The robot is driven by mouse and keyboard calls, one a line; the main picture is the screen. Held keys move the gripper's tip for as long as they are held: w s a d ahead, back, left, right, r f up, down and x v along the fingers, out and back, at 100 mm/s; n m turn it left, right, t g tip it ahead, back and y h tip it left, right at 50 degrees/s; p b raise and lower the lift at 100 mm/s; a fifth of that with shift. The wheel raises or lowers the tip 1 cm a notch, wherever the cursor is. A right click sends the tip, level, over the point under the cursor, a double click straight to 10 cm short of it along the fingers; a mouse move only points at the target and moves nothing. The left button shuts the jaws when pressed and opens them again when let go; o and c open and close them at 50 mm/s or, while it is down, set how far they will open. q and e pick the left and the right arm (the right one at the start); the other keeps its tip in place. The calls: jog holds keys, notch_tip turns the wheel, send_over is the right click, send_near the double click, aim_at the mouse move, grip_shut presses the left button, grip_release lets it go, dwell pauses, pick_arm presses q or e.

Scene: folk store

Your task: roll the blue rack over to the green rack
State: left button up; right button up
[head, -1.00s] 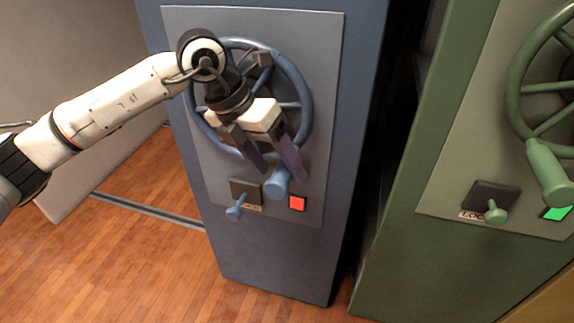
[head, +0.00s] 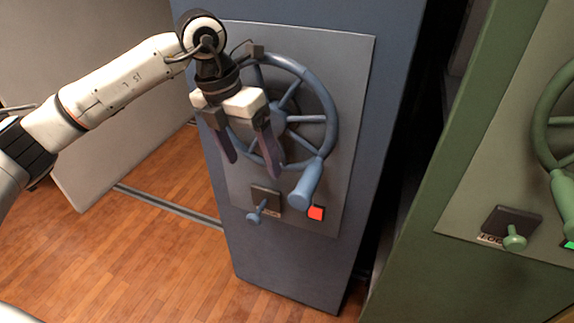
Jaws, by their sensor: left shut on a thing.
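The blue rack (head: 290,262) stands left of centre. Its front panel carries a spoked blue wheel (head: 333,110) with a knob handle (head: 306,184) at the lower right of the rim. Below are a small blue lock knob (head: 257,212) and a lit red square (head: 316,212). My left gripper (head: 252,160) is at the left side of the wheel, its two fingers around the rim there; it covers part of the rim and spokes. The green rack (head: 440,262) stands to the right, its green wheel (head: 540,120) cut by the picture edge. My right gripper is not in view.
A dark narrow gap (head: 408,180) separates the two racks. A floor rail (head: 165,206) runs left from the blue rack. Open wooden floor (head: 120,262) lies at the lower left; a grey panel (head: 100,165) stands behind. A green lock knob (head: 514,238) sticks out of the green rack.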

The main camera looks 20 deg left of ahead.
pick_arm(q)
jog(key=shift+s+a+f, duration=0.1)
jog(key=shift+a+f, duration=0.1)
jog(key=shift+a, duration=0.2)
jog(key=shift+s+a+f, duration=0.1)
jog(key=shift+a+f, duration=0.05)
jog(key=shift+a, duration=0.25)
jog(key=shift+c, duration=1.1)
jog(key=r+p, duration=0.2)
jog(key=r, duration=0.1)
jog(key=a+r+p, duration=0.1)
jog(key=shift+s+r, duration=0.2)
jog(key=shift+s, duration=0.1)
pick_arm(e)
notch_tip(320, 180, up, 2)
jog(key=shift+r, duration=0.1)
pick_arm(q)
jog(key=shift+s+f, duration=0.1)
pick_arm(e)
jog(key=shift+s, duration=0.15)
